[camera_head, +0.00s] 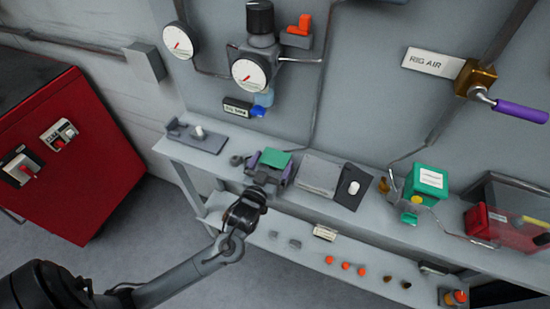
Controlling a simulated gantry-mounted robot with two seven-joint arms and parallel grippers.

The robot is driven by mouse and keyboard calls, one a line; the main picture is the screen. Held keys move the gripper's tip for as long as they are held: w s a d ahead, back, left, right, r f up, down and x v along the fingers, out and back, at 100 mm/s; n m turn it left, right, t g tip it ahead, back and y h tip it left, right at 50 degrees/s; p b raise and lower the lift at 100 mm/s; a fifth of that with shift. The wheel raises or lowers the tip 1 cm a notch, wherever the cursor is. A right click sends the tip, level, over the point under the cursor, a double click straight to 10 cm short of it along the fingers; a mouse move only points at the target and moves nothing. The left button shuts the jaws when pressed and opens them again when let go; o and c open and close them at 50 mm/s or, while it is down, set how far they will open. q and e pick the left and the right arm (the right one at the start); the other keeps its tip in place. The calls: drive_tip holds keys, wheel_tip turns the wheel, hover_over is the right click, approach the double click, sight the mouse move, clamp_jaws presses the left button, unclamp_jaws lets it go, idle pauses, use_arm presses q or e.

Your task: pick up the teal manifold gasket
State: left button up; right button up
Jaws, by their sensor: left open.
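My left gripper (257,192) is just in front of and below this block in the picture, apart from the teal piece. It is open, and I see nothing between its fingers. The fingers are small and dark, and the gripper hides part of the bench's front edge. My right gripper is not in view.
The bench (221,171) also holds a grey plate with a white knob (198,133), a dark pad with a white cylinder (353,188) and a green box (428,180). Gauges (249,74) and pipes hang above. A lower shelf (300,268) carries small orange parts. A red cabinet (60,150) stands left.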

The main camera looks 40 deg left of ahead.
sight(275, 158)
use_arm(q)
drive_tip(key=shift+x, duration=1.1)
drive_tip(key=shift+w, duration=0.15)
drive_tip(key=shift+c, duration=0.2)
drive_tip(key=c, duration=0.6)
drive_tip(key=shift+c, duration=0.2)
drive_tip(key=shift+r, duration=0.15)
